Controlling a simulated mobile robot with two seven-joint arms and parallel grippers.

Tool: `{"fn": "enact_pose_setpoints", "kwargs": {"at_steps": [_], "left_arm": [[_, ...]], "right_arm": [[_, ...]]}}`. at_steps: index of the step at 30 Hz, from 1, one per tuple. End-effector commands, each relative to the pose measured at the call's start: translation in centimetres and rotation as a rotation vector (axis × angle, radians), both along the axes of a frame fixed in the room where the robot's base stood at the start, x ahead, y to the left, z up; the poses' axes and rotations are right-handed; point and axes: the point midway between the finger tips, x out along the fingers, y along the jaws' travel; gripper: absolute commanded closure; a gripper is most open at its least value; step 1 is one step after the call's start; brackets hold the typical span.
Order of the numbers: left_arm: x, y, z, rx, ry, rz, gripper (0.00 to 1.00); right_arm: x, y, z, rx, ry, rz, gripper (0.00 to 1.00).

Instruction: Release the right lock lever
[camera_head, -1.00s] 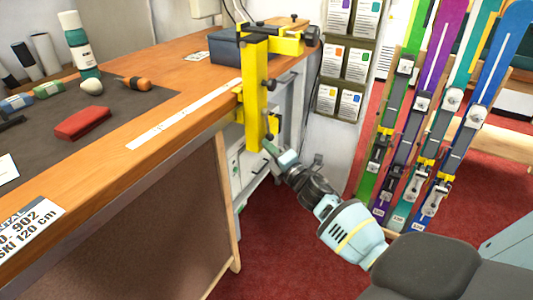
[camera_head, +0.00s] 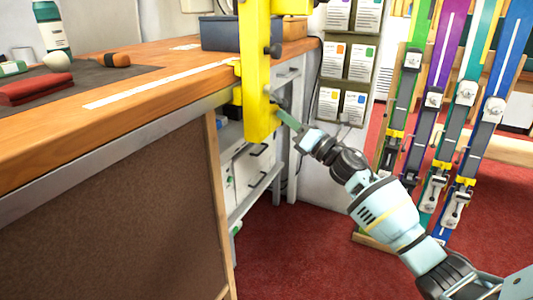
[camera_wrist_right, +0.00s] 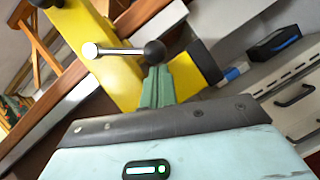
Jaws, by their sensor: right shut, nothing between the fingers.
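A yellow clamp post (camera_head: 257,75) is fixed at the bench edge in the head view. In the right wrist view its yellow bar (camera_wrist_right: 110,60) carries a lock lever with a silver rod (camera_wrist_right: 115,50) and a black ball knob (camera_wrist_right: 154,52). My right gripper (camera_head: 281,112) is beside the lower part of the post. Its green fingers (camera_wrist_right: 157,86) are shut and empty, with their tips right at the ball knob; whether they touch it I cannot tell. In the head view the lever is hard to make out by the fingers. My left gripper is out of view.
A drawer unit (camera_head: 255,165) stands beneath. Skis (camera_head: 437,100) stand in a rack at right. Red floor lies between.

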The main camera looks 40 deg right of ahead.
Motion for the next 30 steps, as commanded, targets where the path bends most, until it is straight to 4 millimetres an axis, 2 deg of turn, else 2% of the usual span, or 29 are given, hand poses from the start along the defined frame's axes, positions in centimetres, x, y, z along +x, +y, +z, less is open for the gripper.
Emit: {"fn": "enact_pose_setpoints", "kwargs": {"at_steps": [1,3,9,18,30], "left_arm": [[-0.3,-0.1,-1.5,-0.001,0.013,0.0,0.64],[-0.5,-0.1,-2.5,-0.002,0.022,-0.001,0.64],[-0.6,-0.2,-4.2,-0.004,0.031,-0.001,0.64],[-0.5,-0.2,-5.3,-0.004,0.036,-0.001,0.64],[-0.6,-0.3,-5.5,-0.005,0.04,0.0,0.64]], "right_arm": [[0.2,-0.4,-0.5,-0.041,-0.015,-0.002,1.0],[0.4,-0.7,0.0,-0.095,-0.038,-0.001,1.0],[0.6,-1.4,1.3,-0.229,-0.095,-0.001,1.0],[0.8,-1.9,2.6,-0.26,-0.108,0.0,1.0],[0.8,-2.1,3.0,-0.256,-0.108,-0.001,1.0]]}}
